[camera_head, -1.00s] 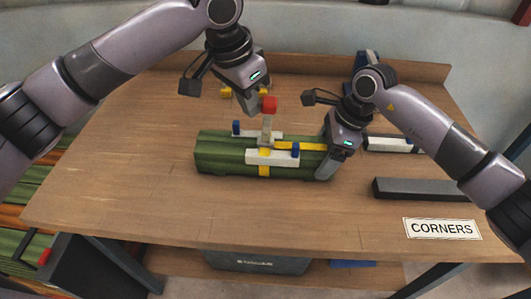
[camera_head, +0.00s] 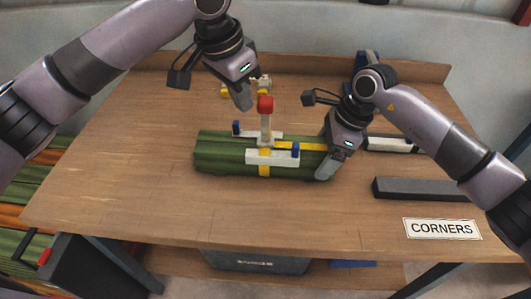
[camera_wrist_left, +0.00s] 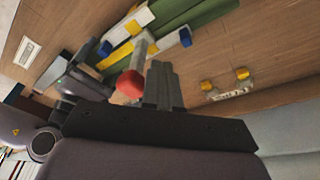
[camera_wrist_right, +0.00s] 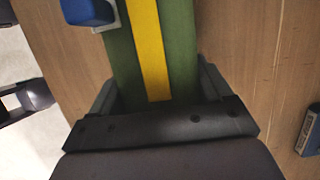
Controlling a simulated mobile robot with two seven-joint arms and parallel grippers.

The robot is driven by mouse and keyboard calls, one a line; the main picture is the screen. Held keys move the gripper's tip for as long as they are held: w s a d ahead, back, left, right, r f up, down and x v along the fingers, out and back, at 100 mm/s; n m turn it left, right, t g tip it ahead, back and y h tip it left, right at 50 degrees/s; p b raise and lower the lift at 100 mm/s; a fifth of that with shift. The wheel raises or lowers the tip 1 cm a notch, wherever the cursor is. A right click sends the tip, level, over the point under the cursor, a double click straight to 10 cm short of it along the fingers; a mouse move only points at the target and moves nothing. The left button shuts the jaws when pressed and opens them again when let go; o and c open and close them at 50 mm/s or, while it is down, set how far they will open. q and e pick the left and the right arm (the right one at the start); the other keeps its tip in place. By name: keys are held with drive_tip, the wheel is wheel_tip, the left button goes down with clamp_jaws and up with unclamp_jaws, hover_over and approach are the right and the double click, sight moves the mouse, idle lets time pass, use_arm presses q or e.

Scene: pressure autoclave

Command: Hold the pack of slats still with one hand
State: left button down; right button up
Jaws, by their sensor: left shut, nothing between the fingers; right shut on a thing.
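The pack of green slats (camera_head: 222,158) lies on the wooden table with yellow straps along and around it. A white clamp-like tool (camera_head: 266,156) with blue ends and an upright red-tipped lever (camera_head: 265,104) sits on it. My right gripper (camera_head: 326,166) is shut on the right end of the pack; in the right wrist view its fingers flank the green slats (camera_wrist_right: 178,40) and yellow strap (camera_wrist_right: 147,45). My left gripper (camera_head: 243,98) is shut and empty, above and behind the pack, just left of the red tip. In the left wrist view the red tip (camera_wrist_left: 131,84) is beside its fingers (camera_wrist_left: 163,86).
A small white part with yellow ends (camera_head: 262,84) lies behind the tool. A dark grey bar (camera_head: 425,189), a white piece (camera_head: 388,145) and a CORNERS label (camera_head: 441,229) are on the right. The table's left side (camera_head: 110,170) is clear.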

use_arm(q)
wheel_tip(320, 180, up, 7)
drive_tip(key=shift+a, duration=0.45)
idle(0.4)
use_arm(e)
drive_tip(key=o, duration=1.1)
drive_tip(key=v, duration=1.2)
use_arm(q)
drive_tip(key=shift+s, duration=0.1)
use_arm(e)
drive_tip(key=shift+s, duration=0.15)
